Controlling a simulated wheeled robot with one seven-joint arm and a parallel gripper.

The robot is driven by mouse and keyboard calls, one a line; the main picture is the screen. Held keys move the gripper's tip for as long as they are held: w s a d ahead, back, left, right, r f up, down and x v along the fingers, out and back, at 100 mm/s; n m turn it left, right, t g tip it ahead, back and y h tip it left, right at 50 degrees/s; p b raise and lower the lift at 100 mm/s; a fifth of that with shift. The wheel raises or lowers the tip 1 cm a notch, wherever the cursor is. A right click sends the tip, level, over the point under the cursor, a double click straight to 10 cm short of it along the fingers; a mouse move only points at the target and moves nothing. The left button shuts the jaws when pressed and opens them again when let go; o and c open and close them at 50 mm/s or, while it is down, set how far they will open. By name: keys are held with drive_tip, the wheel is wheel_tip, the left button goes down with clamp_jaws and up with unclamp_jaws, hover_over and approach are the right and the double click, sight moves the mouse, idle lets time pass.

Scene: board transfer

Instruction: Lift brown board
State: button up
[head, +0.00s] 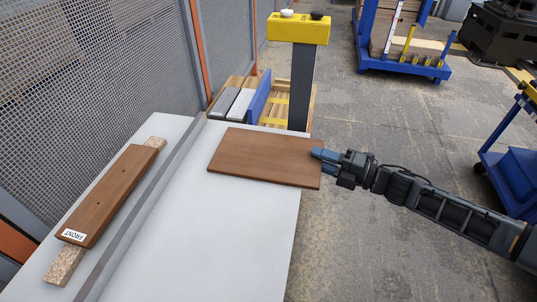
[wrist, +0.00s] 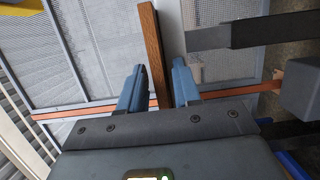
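The brown board (head: 262,158) is a flat wooden panel lying on the white table (head: 240,230), with its right end sticking out past the table's right edge. My gripper (head: 322,155) is at that right end, one blue finger showing over the board's edge. In the wrist view the board (wrist: 154,45) shows edge-on, running between the two blue fingers of my gripper (wrist: 158,90). The fingers are apart, with a narrow gap seeming to show on each side of the board.
A narrower brown board marked FRONT (head: 112,192) lies on a speckled strip (head: 64,266) at the table's left. A mesh fence (head: 90,60) stands behind. A yellow-topped post (head: 298,30) rises beyond the table. A blue cart (head: 515,165) stands at right; the floor between is clear.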

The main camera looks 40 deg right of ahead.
clamp_jaws()
drive_tip(key=shift+r, duration=0.15)
